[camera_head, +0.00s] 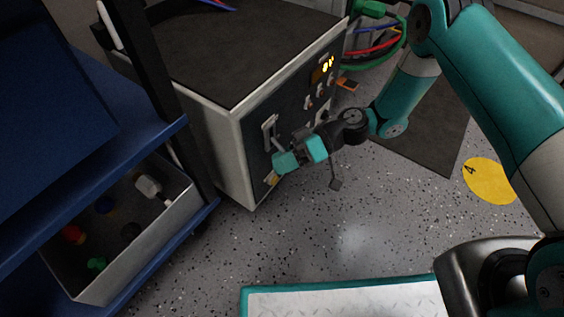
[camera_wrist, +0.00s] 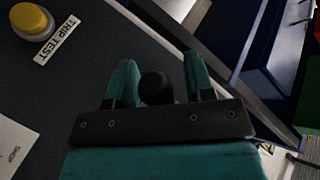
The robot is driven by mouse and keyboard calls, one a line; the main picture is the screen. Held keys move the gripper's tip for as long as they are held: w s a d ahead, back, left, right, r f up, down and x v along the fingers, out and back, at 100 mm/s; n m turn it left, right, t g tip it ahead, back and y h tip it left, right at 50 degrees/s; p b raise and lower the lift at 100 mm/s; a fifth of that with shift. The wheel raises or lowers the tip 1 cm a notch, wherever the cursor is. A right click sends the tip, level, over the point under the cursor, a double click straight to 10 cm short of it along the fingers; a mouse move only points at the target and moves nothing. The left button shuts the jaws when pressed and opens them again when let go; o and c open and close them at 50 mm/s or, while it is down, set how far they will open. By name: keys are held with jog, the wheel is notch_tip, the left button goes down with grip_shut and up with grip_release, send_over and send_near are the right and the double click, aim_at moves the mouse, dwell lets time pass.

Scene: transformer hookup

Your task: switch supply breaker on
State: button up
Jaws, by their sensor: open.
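A grey cabinet has a dark front panel (camera_head: 252,127) with a pale lever switch (camera_head: 269,131) on its near left part. It looks like the supply breaker, but its label cannot be read. My gripper (camera_head: 300,156) is in front of this part of the panel, its teal fingers open and close to the lever. In the wrist view, a round black knob (camera_wrist: 156,87) lies between the open fingers of my gripper (camera_wrist: 160,72). I cannot tell whether the fingers touch it. The lever's lower end is partly hidden by the gripper.
A yellow button (camera_wrist: 32,20) beside a TRIP TEST label (camera_wrist: 56,40) is on the panel. Lit yellow indicators (camera_head: 328,65) are farther along it. A blue shelf (camera_head: 90,190) with a grey bin (camera_head: 92,285) stands left. The speckled floor (camera_head: 370,220) is open in front.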

grip_shut()
